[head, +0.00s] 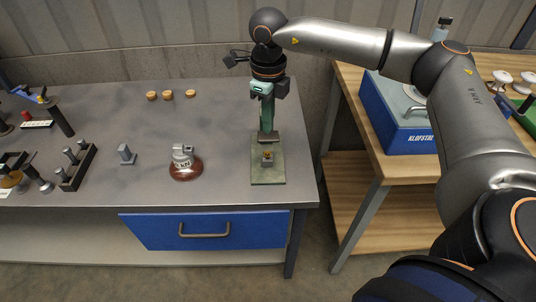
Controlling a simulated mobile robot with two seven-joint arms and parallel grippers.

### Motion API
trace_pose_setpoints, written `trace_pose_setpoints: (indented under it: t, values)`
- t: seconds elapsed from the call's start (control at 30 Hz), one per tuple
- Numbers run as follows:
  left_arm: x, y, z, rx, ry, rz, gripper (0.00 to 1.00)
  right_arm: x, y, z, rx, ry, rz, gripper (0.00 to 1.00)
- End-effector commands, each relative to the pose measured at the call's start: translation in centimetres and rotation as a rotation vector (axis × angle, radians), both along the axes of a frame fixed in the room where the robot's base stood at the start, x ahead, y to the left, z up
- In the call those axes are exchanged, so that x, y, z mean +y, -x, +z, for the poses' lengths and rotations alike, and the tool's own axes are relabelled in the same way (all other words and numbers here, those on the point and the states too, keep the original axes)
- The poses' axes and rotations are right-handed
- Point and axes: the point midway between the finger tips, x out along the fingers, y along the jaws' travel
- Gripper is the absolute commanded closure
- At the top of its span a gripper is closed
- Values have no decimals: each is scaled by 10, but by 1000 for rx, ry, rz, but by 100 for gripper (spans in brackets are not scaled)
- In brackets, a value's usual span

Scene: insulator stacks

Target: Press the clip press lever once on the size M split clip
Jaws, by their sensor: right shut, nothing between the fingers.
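The clip press (268,180) stands at the right end of the grey table, with a green base plate and an upright green column. A small dark block with a yellowish mark, perhaps the split clip (267,157), sits on the base plate; its size cannot be read. My right gripper (266,86) is shut and empty, pointing down at the top of the press. The gripper and wrist hide the press top, so the lever cannot be made out, nor whether the gripper touches it. My left gripper is not in view.
A brown-based insulator piece (185,168), a small grey block (126,154) and a dark rack with pegs (77,168) stand to the left. Corks (168,95) lie at the back. A blue box (397,120) is on the wooden table. The table front has free room.

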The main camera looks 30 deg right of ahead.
Motion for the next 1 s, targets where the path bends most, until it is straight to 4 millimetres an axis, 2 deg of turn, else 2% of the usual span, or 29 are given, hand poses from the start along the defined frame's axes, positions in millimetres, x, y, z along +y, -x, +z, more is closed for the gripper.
trace_pose_setpoints:
  t: [0.5, 1.0]
  values:
    - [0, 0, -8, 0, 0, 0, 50, 0, 0, -12, 0, -1, 0, 100]
    - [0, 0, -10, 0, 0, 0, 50, 0, 0, -15, 1, 0, 0, 100]
